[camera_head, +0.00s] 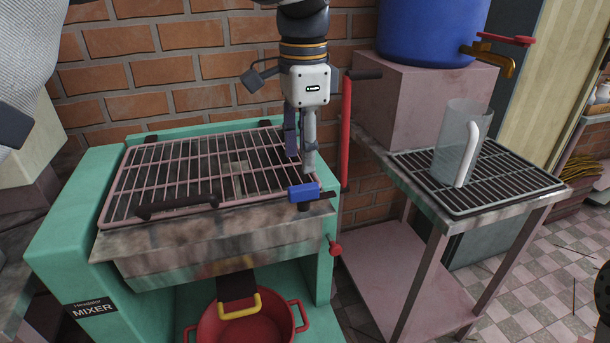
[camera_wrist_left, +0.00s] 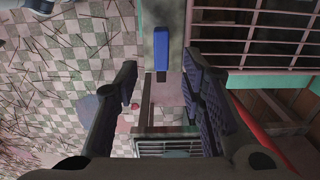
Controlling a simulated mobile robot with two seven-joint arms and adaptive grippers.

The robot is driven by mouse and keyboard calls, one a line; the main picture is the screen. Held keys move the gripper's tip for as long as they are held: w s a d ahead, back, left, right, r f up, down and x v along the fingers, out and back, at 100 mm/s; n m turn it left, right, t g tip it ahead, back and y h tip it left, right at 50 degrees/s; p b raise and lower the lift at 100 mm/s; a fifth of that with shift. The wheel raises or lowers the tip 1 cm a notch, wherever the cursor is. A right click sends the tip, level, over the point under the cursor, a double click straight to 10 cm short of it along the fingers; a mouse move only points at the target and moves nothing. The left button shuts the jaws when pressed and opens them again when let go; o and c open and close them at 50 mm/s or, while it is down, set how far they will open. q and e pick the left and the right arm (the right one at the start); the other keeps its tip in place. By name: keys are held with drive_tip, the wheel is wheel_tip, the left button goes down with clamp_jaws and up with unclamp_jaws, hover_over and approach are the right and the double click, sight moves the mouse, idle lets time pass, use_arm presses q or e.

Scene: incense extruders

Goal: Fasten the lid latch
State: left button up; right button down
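The green mixer (camera_head: 70,225) stands at the left with its pinkish barred lid (camera_head: 170,175) lying down over the hopper. The blue lid latch (camera_head: 303,192) is at the lid's front right corner; it also shows in the left wrist view (camera_wrist_left: 161,50). My left gripper (camera_head: 301,163) points down just above and behind the latch. In the left wrist view its fingers (camera_wrist_left: 160,72) are spread apart with nothing between them; the latch lies beyond the tips. I cannot tell whether a fingertip touches the latch.
A red upright lever (camera_head: 346,130) with a dark grip stands close to the right of my left gripper. A red knob (camera_head: 336,249) sticks out below. A red basin (camera_head: 245,325) sits under the mixer. A side table (camera_head: 440,215) carries a clear jug (camera_head: 455,140).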

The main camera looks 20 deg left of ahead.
sight(303, 186)
use_arm(q)
wheel_tip(303, 186, down, 7)
drive_tip(key=shift+w+r, duration=0.1)
drive_tip(key=shift+r, duration=0.05)
clamp_jaws()
use_arm(e)
drive_tip(key=shift+w+r, duration=0.1)
drive_tip(key=shift+w, duration=0.15)
drive_tip(key=shift+w+r, duration=0.1)
use_arm(q)
drive_tip(key=n+p, duration=0.1)
drive_tip(key=n, duration=0.2)
drive_tip(key=shift+r, duration=0.15)
drive_tip(key=n, duration=0.9)
drive_tip(key=shift+n+p, duration=0.35)
drive_tip(key=shift+n, duration=2.65)
use_arm(e)
drive_tip(key=shift+w+r+t, duration=0.5)
drive_tip(key=shift+w+r, duration=0.45)
drive_tip(key=shift+w, duration=0.05)
